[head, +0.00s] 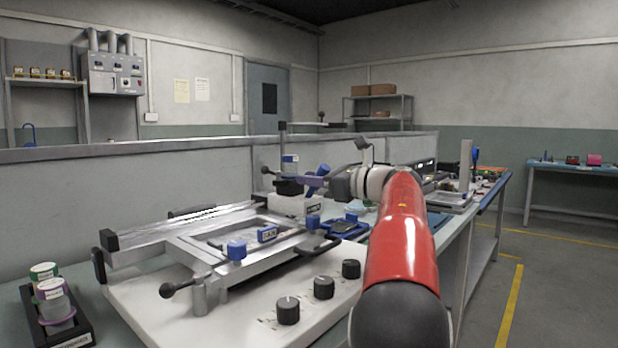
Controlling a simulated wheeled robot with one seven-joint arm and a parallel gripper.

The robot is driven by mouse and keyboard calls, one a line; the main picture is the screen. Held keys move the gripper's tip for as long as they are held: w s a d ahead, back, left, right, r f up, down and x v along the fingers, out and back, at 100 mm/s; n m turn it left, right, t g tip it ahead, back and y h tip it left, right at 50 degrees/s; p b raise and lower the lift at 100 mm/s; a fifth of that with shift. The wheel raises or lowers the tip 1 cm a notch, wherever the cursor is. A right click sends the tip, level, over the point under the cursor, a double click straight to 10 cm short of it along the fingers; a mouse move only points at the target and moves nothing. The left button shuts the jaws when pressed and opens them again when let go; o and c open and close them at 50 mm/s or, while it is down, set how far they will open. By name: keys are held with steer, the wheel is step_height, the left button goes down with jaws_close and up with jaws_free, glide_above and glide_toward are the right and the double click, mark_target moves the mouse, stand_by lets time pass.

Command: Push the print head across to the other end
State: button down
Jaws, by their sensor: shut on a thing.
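In the head view, a screen-printing frame (155,253) of silvery metal lies on a pale base with dark knobs. The print head (297,204), a pale block with a small label and a dark upright part on top, stands at the frame's far right end. My gripper (305,184), with bluish-purple fingers, reaches it from the right and is shut on its dark upper part. The exact contact of the fingertips is too small to see clearly. My red arm covers part of the bench to the right of the print head.
Dark knobs (323,288) stand up along the base's front. A black tray (79,337) with jars is at the lower left. A low grey partition (190,180) runs behind the bench.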

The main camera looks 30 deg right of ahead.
steer(key=shift+d, duration=0.2)
steer(key=c, duration=1.2)
jaws_free()
steer(key=shift+d, duration=0.1)
steer(key=b+v, duration=0.1)
steer(key=v, duration=0.6)
steer(key=shift+s+d, duration=0.15)
steer(key=shift+s, duration=0.2)
steer(key=shift+s, duration=0.1)
